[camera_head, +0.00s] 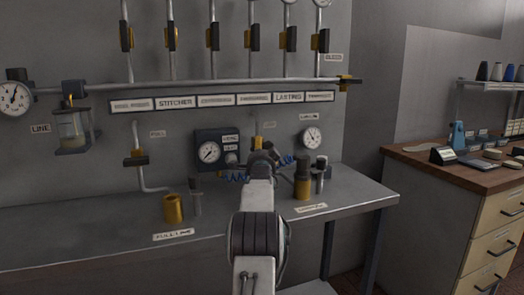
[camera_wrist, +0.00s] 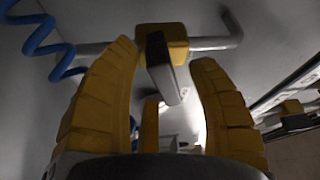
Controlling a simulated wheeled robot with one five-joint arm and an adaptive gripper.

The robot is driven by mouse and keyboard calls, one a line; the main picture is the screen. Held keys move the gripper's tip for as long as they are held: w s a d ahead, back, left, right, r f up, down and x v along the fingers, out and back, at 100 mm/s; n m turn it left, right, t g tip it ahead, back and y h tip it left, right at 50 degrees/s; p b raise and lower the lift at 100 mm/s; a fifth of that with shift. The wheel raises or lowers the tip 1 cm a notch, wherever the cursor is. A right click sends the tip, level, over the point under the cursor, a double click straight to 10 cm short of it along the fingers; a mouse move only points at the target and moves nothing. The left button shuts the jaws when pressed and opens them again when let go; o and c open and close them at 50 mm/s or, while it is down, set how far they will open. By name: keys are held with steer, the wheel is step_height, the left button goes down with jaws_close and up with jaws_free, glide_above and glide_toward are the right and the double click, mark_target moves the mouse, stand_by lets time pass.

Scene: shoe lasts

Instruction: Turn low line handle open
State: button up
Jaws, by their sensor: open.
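The valve behind my gripper has a yellow body (camera_wrist: 176,42) on a grey pipe in the wrist view. Its dark flat handle (camera_wrist: 160,68) points towards the camera, between my two yellow fingers. My gripper (camera_wrist: 165,60) is open around the handle, with a gap on each side and no clear contact. In the head view a bit of the yellow valve (camera_head: 257,143) shows above my gripper (camera_head: 264,157), which hides the handle there. A small tag (camera_head: 269,125) beside it is too blurred to read surely.
A similar valve (camera_head: 136,158) with a "FULL" tag is to the left. A gauge box (camera_head: 216,148) and a round gauge (camera_head: 312,137) flank my gripper. A blue coiled hose (camera_wrist: 40,36) hangs close by. Yellow and dark fittings (camera_head: 302,180) stand on the grey bench (camera_head: 110,225).

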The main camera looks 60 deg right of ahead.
steer(key=shift+w+d, duration=0.1)
steer(key=shift+d, duration=0.05)
stand_by(0.3)
jaws_close()
